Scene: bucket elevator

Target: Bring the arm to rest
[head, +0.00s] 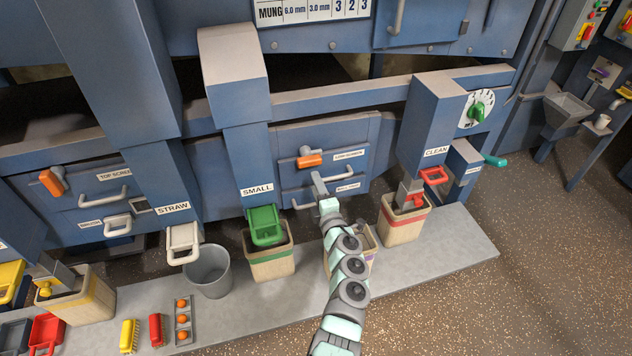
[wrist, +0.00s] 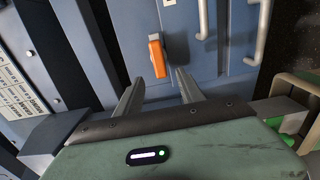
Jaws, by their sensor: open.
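My gripper (head: 320,186) is at the end of my raised arm, in front of the blue machine's lower panel (head: 345,140). In the wrist view the two grey fingers (wrist: 162,90) stand apart with nothing between them, so it is open and empty. An orange latch handle (wrist: 156,58) shows just beyond the fingertips in the wrist view, and in the head view (head: 309,160) it is above and left of my gripper. I cannot tell the exact gap between them. My forearm hides part of a bin behind it.
Bins stand on the grey platform (head: 440,250): a green-striped bin (head: 272,262), a red-striped bin (head: 403,226) and a grey bucket (head: 208,272). Brushes (head: 156,330) and a rack of orange balls (head: 183,320) lie front left. Panel handles (wrist: 257,35) are close to my gripper. Open floor lies at right.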

